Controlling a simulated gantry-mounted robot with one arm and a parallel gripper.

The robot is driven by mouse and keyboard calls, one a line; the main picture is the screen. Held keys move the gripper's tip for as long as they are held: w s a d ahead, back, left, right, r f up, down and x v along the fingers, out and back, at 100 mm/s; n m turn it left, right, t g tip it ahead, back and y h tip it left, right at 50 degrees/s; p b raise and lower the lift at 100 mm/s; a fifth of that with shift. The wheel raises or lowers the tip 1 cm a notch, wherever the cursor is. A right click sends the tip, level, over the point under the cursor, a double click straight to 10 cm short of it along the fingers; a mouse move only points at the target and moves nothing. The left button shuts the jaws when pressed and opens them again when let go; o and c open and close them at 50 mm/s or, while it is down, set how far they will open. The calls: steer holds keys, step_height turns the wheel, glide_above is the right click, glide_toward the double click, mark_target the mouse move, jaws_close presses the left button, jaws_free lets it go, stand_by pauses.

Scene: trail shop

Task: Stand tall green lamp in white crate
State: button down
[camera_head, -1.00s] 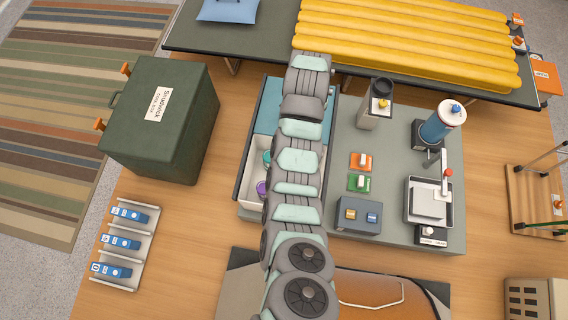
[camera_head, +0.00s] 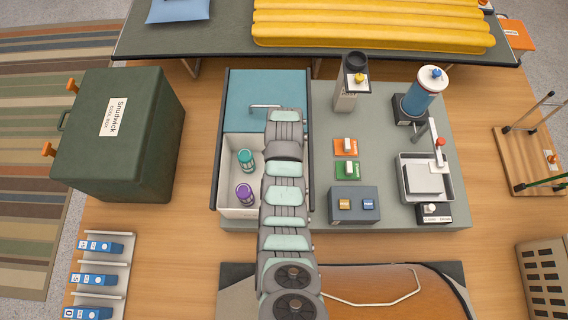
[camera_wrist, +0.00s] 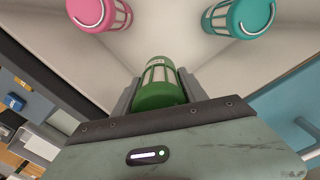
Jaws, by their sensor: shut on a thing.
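In the wrist view my gripper (camera_wrist: 159,80) is shut on the green lamp (camera_wrist: 160,97), which has a green end and a pale windowed body. The lamp is in or just above the white crate; I cannot tell whether it touches the floor. The white crate (camera_head: 231,143) shows in the head view, left of my arm. Inside stand a teal lamp (camera_head: 246,160) and a purple lamp (camera_head: 244,193). The wrist view shows a teal lamp (camera_wrist: 240,18) and a pinkish lamp (camera_wrist: 98,14) beyond the held one. In the head view my arm hides the gripper and green lamp.
A blue panel with a handle (camera_head: 265,90) adjoins the crate's far side. A dark green cool box (camera_head: 120,140) stands at left.

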steer(key=shift+f+b, duration=0.85)
steer(key=shift+f, duration=2.7)
steer(key=shift+f, duration=0.1)
steer(key=c, duration=0.6)
jaws_free()
step_height(320, 180, up, 12)
steer(key=p, duration=0.3)
steer(key=shift+w, duration=0.1)
